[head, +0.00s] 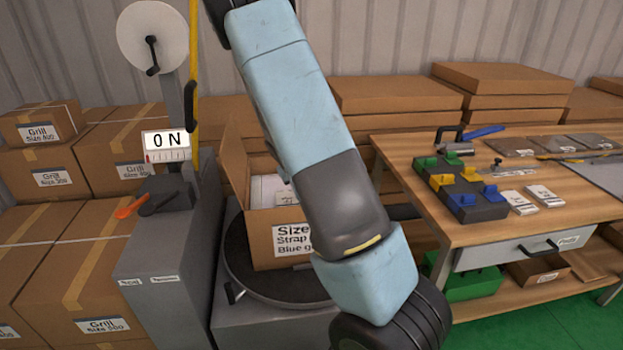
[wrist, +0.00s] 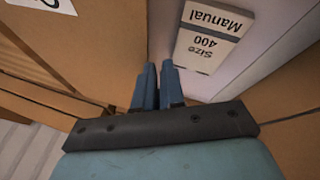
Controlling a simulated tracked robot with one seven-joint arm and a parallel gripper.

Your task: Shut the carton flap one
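The open carton (head: 263,232) stands on a round dark turntable (head: 300,292), with a label reading "Size", "Strap" and "Blue" on its front. One flap (head: 235,158) stands upright at its left side. My arm covers the carton's right part, so any flap there is hidden. In the wrist view my gripper (wrist: 158,68) has its blue fingers close together, with nothing seen between them. The fingers point into the carton's opening, near a white manual (wrist: 208,38) marked "Size 400". Cardboard (wrist: 105,45) shows to their left; which flap it belongs to I cannot tell.
Stacked Grill boxes (head: 60,265) fill the left. A workbench (head: 500,215) with coloured blocks (head: 462,190) and a drawer (head: 520,248) stands at right.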

